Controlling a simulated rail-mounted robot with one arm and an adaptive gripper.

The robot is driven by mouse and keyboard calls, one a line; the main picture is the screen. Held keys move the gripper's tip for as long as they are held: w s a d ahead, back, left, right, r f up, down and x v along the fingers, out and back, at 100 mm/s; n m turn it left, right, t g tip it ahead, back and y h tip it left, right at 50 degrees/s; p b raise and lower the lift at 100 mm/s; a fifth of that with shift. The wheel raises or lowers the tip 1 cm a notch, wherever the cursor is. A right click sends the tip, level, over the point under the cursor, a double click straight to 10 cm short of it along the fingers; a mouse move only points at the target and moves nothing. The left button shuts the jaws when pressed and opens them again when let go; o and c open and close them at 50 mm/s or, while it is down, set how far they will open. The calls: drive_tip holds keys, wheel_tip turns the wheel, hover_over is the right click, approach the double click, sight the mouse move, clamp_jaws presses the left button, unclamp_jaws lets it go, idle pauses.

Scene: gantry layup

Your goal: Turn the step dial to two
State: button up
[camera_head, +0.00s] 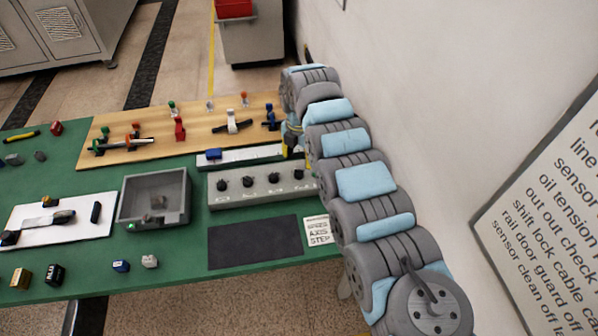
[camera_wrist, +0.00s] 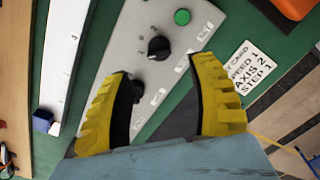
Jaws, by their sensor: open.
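The light grey control panel (camera_head: 262,198) lies on the green bench with a row of several black dials along it. In the wrist view the panel (camera_wrist: 120,40) shows a black dial (camera_wrist: 158,47) with a white mark, just beyond my fingertips. A second dark dial (camera_wrist: 137,88) is partly hidden by my left finger. The dial labels are too small to read, so I cannot tell which is the step dial. My gripper (camera_wrist: 160,66) is open and empty over the panel; its yellow fingers (camera_head: 287,143) are mostly hidden by my arm in the head view. A printed card (camera_wrist: 243,68) lists feed, axis and step.
A green button (camera_wrist: 182,16) sits on the panel near the dial. A dark mat (camera_head: 254,242) lies in front of the panel, a grey open box (camera_head: 125,207) to its left, and a wooden board (camera_head: 150,122) with clamps behind. A wall stands at the right.

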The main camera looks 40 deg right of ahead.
sight(299, 171)
wheel_tip(299, 171, down, 6)
drive_tip(key=shift+f+b, duration=0.25)
drive_tip(key=shift+b, duration=0.25)
clamp_jaws()
